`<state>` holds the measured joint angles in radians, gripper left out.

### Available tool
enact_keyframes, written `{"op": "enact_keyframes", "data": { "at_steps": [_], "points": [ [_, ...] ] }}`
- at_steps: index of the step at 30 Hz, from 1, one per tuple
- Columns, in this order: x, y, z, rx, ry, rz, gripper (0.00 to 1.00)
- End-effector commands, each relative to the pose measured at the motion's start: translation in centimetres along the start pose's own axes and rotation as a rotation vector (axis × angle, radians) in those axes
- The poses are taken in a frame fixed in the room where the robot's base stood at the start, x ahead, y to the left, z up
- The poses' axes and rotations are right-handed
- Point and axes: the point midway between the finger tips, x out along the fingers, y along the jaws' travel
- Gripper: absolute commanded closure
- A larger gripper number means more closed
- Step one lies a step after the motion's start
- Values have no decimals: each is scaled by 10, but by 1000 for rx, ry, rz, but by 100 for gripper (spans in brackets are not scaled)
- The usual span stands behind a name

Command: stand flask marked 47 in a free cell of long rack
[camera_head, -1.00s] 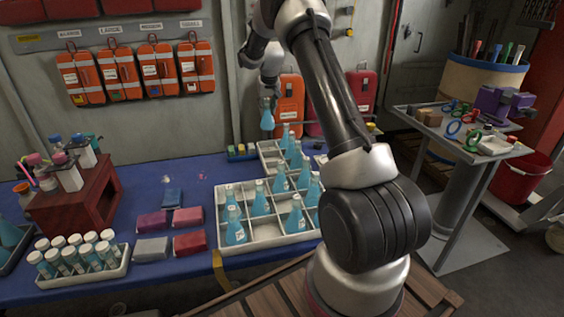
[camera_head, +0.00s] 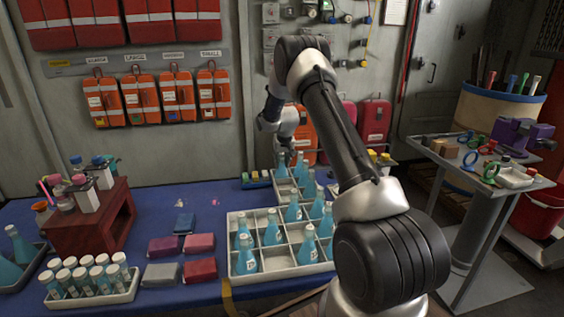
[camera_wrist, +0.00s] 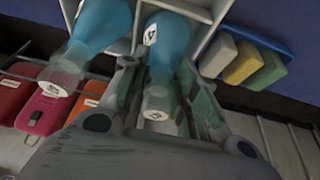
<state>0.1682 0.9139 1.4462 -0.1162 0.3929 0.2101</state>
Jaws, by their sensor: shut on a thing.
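My gripper (camera_wrist: 158,75) is shut on the neck of a blue flask (camera_wrist: 172,38) whose white label partly shows, with a 4 readable. In the wrist view the flask's body is in or just over a cell of the white rack (camera_wrist: 209,32); I cannot tell if its base touches the floor. Another blue flask (camera_wrist: 103,25) stands to its left. In the head view my gripper (camera_head: 287,148) is over the left end of the rear rack (camera_head: 279,192), with the held flask (camera_head: 281,167) below it. Several flasks stand farther along that rack.
A square white rack (camera_head: 236,217) with several blue flasks stands in front. A blue tray of coloured blocks (camera_head: 256,180) is left of the rear rack. A vial rack (camera_head: 128,290), coloured boxes (camera_head: 199,243) and a red-brown stand (camera_head: 122,222) are farther left.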

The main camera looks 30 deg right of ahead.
Motion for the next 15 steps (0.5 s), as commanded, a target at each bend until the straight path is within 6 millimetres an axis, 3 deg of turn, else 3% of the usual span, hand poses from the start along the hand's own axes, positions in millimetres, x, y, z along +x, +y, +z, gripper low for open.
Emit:
{"op": "enact_keyframes", "data": {
  "at_steps": [3,4,7,15],
  "points": [
    [2,0,1,0,0,0,100],
    [2,0,1,0,0,0,67],
    [2,0,1,0,-1,0,49],
    [2,0,1,0,0,0,48]
  ]
}}
